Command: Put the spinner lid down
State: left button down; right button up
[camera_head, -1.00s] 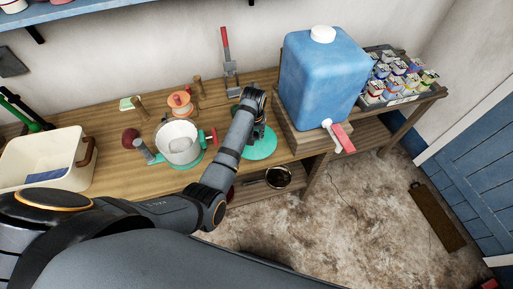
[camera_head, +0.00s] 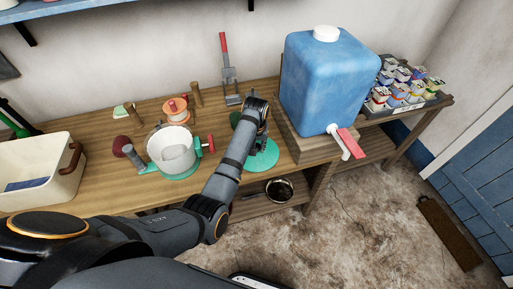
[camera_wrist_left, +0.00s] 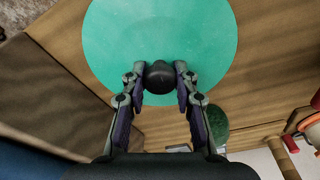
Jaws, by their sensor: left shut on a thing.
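The spinner lid is a flat teal disc (camera_head: 264,156) with a dark round knob (camera_wrist_left: 159,76). In the head view it is over the right part of the wooden bench, partly covered by my left arm. My left gripper (camera_wrist_left: 159,82) is shut on the knob, one finger on each side, with the disc beyond it in the wrist view (camera_wrist_left: 160,30). I cannot tell whether the disc touches the bench. The fingers are hidden behind my arm in the head view. The white spinner bowl (camera_head: 172,152), with a teal base and red crank handle, stands to the left. My right gripper is out of view.
A blue water container (camera_head: 325,85) with a red-handled tap stands just right of the lid. A dark green object (camera_wrist_left: 216,122) lies close to the lid. A cream bin (camera_head: 40,180) is at far left. A dark pan (camera_head: 279,189) sits on the lower shelf.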

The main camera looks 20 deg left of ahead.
pick_arm(q)
jog(key=c, duration=1)
grip_release()
jog(key=shift+f, duration=0.15)
jog(key=r, duration=0.4)
jog(key=s+r, duration=0.1)
jog(key=r, duration=0.7)
jog(key=shift+s+d+r, duration=0.1)
jog(key=shift+s+d, duration=0.05)
jog(key=shift+s, duration=0.2)
